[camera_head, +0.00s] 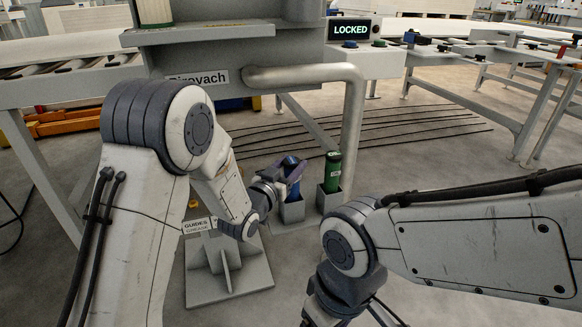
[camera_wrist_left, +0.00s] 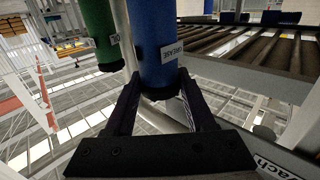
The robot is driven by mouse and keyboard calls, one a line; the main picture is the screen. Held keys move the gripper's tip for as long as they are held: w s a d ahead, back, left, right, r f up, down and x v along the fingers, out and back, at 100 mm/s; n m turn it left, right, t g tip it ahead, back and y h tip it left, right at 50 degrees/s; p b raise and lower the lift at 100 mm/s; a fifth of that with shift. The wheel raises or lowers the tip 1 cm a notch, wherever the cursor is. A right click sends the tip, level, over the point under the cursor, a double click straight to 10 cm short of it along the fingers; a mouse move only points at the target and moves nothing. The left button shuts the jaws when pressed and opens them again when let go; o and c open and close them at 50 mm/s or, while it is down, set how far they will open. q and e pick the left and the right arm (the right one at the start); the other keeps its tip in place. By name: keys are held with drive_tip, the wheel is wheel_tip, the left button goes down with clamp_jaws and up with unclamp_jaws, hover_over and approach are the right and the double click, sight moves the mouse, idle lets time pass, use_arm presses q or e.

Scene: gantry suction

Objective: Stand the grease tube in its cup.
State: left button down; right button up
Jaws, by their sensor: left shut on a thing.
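The blue grease tube (camera_head: 291,168) stands over the nearer grey square cup (camera_head: 291,211) in the head view, leaning slightly. My left gripper (camera_head: 283,183) is shut on it from the left. I cannot tell whether its lower end is inside the cup. In the left wrist view the blue tube (camera_wrist_left: 158,45), with its black end and a GREASE label, sits between the fingers of the left gripper (camera_wrist_left: 158,98). A green tube (camera_head: 332,172) stands upright in the other cup (camera_head: 328,200), just to the right.
A small sign (camera_head: 199,226) reading GUIDES GREASE stands left of the cups, by a grey floor plate (camera_head: 205,291). A thick grey pipe (camera_head: 354,130) rises behind the green tube. A machine frame with a LOCKED display (camera_head: 350,30) stands behind. Floor to the right is open.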

use_arm(q)
drive_tip(key=shift+c, duration=1.2)
unclamp_jaws()
drive_tip(key=shift+f, duration=0.15)
drive_tip(key=shift+s+a+r, duration=0.1)
drive_tip(key=shift+s+r, duration=0.05)
drive_tip(key=shift+r, duration=0.05)
drive_tip(key=p+v, duration=1)
drive_tip(key=v, duration=0.1)
drive_tip(key=shift+s, duration=0.3)
